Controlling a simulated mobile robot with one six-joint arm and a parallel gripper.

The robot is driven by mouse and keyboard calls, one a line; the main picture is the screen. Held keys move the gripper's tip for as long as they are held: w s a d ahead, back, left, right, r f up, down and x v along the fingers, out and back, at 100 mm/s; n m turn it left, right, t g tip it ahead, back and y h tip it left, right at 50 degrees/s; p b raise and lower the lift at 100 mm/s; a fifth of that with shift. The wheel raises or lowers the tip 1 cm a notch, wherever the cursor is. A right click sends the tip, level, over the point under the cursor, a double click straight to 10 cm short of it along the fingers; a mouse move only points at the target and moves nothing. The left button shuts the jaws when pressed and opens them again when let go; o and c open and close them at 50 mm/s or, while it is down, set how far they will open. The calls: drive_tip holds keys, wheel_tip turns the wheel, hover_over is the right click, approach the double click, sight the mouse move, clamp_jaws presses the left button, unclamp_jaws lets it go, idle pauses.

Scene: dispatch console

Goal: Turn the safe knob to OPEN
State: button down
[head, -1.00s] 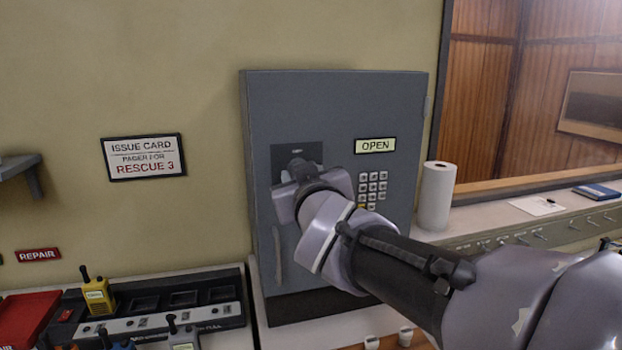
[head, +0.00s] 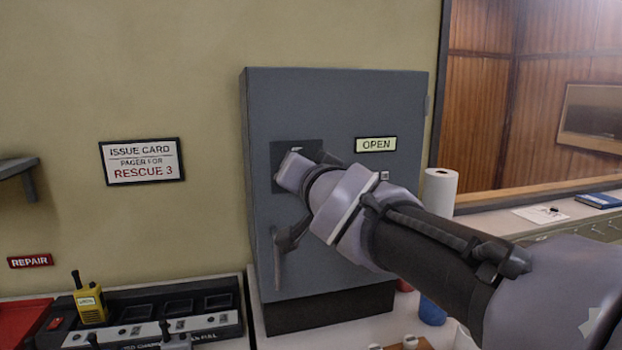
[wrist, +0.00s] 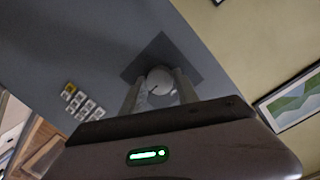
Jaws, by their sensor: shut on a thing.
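The grey safe (head: 340,105) stands against the wall, its door closed as far as I can see. A lit OPEN label (head: 376,144) is on its front, right of a dark square plate (head: 312,152). My gripper (head: 290,168) is at that plate, rolled to a slant, and hides the knob in the head view. In the wrist view the round, pale knob (wrist: 160,80) sits between my two fingers (wrist: 160,90), which are shut on it. I cannot read where the knob points. The safe's upright handle (head: 278,265) is below my gripper.
My arm covers most of the keypad, which shows in the wrist view (wrist: 84,102). A paper roll (head: 439,190) stands right of the safe. A blue object (head: 432,311) is on the counter below my arm. A charger tray (head: 150,318) with a yellow radio (head: 90,303) is at lower left.

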drive_tip(key=shift+m, duration=0.4)
drive_tip(key=c, duration=0.9)
unclamp_jaws()
drive_tip(key=r+p+v, duration=0.1)
drive_tip(key=p+v, duration=0.6)
drive_tip(key=v, duration=1)
drive_tip(key=s+d+f+g+h, duration=0.1)
drive_tip(key=s+d+f+g, duration=0.1)
drive_tip(key=s+f, duration=0.3)
drive_tip(key=s+d+f+g, duration=0.3)
drive_tip(key=s+f+g, duration=0.2)
drive_tip(key=f, duration=0.5)
drive_tip(key=s+d+f+g+h, duration=0.1)
drive_tip(key=s+d+f+g, duration=0.2)
drive_tip(key=s+f, duration=0.2)
wheel_tip(320, 180, down, 4)
drive_tip(key=shift+r+m+h, duration=0.15)
drive_tip(key=shift+m+h, duration=0.15)
